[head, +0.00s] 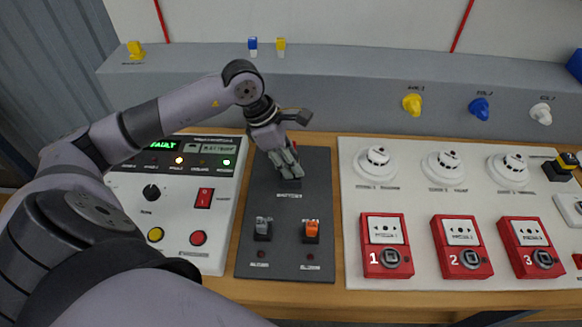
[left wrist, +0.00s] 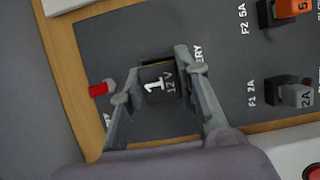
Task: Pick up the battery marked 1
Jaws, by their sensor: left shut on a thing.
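The battery marked 1 (left wrist: 158,92) is a dark block with a white "1" and "12 V" on its face, seen in the left wrist view. My left gripper (left wrist: 153,78) has a finger on each side of it and is shut on it. In the head view the left gripper (head: 289,168) points down at the upper part of the dark panel (head: 262,185), and its fingers largely hide the battery. The battery is at the panel by the printed "BATTERY" label; I cannot tell whether it is seated or lifted. My right gripper is not in view.
A grey fuse (head: 263,228) and an orange fuse (head: 311,231) stand lower on the panel. A small red part (left wrist: 102,88) is beside the gripper. The alarm control panel (head: 175,225) is left; red call points (head: 386,245) and white detectors (head: 376,165) are on the right board.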

